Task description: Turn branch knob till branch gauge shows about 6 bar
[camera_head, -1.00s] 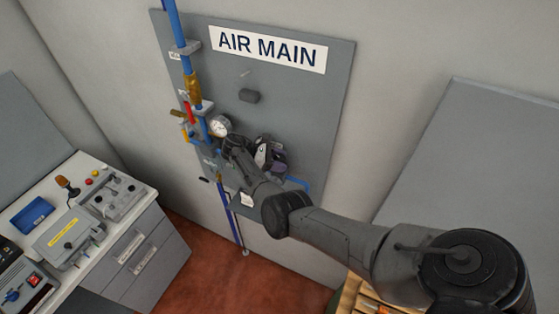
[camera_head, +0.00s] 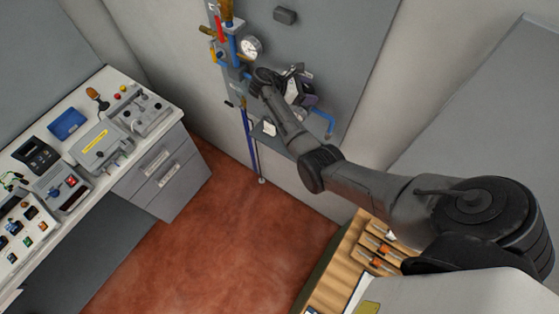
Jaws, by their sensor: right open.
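A round white-faced gauge (camera_head: 251,47) sits on the blue pipework of the grey wall panel. Its needle is too small to read. My right arm reaches in from the lower right, and its gripper (camera_head: 297,84) is at the panel, below and right of the gauge. The gripper's jaws are open; the fingertips are small and partly lost against dark parts there. I cannot make out the branch knob; the arm's wrist may hide it. My left gripper is not in view.
A grey panel (camera_head: 345,50) carries a dark block (camera_head: 285,16) and valves with red and yellow handles. A workbench with control boxes (camera_head: 103,145) stands at left. A wooden tray with orange-marked items (camera_head: 350,262) is at lower right. The red floor between is clear.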

